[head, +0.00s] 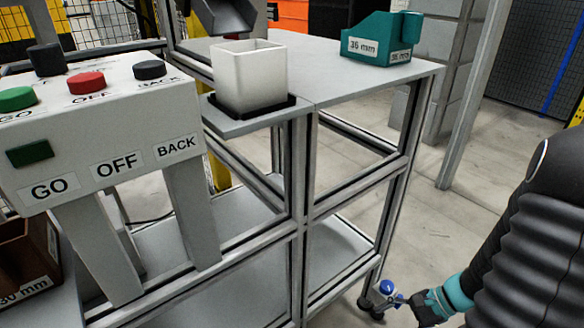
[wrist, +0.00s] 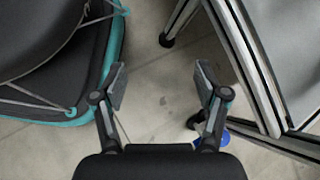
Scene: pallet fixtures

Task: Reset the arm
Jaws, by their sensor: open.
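My gripper (wrist: 162,86) is open in the wrist view, its two dark fingers apart with bare concrete floor between them. It holds nothing. My dark, ribbed arm hangs down at the right of the head view. It ends low, near the foot of the metal frame table (head: 420,75). How the fingers stand cannot be made out in the head view.
A control box (head: 120,125) with GO, OFF and BACK labels stands at left. A white square container (head: 248,78) sits on a small shelf. A teal bin (head: 375,40) labelled 36 mm is on the tabletop. Floor (head: 450,230) right of the table is clear.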

